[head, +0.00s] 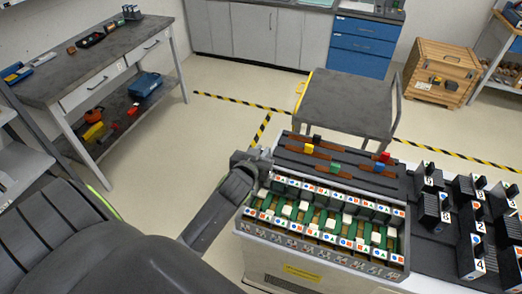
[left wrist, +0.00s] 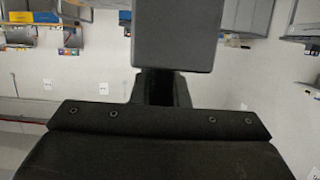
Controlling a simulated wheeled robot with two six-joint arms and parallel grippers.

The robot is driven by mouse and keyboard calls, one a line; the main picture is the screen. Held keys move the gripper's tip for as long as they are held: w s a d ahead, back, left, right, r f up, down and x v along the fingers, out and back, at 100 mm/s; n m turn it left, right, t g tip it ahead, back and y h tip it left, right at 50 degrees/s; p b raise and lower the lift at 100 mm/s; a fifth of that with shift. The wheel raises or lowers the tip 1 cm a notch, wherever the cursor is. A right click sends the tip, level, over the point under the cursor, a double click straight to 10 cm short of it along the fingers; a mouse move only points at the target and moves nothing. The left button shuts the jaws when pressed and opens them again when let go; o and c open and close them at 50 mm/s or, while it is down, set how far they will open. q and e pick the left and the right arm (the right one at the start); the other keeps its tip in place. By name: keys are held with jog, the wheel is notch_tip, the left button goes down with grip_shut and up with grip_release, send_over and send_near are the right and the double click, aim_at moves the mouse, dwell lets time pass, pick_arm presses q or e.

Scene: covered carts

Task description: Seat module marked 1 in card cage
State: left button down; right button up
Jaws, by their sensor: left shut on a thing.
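The card cage (head: 318,257) stands at the front centre in the head view. It has rows of green slots with white blocks and strips of coloured symbols. My left gripper (head: 254,160) is at the cage's back left corner, above its edge. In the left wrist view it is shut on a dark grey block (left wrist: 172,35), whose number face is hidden. Whether the block touches the cage cannot be told. Several black modules with white number labels, such as one marked 4 (head: 473,258), stand on the right. No label reading 1 is clear. My right gripper is out of view.
Behind the slots, a dark tray (head: 292,152) holds several coloured-handled items. A grey cart (head: 345,100) stands behind the cage. A workbench (head: 100,62) is at the left and a wooden crate (head: 440,72) at the back right. The floor between is clear.

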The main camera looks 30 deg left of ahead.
pick_arm(q)
jog(key=shift+f+b, duration=0.8)
jog(key=shift+f, duration=0.5)
jog(key=shift+f+b, duration=1.3)
jog(key=shift+f, duration=0.4)
jog(key=shift+f+b, duration=2.25)
jog(key=shift+f, duration=0.9)
jog(key=c, duration=1.3)
grip_release()
jog(key=shift+s+f, duration=0.1)
jog(key=b+v, duration=0.2)
jog(key=v, duration=1.5)
jog(key=shift+s+d+b, duration=0.15)
jog(key=shift+b, duration=0.25)
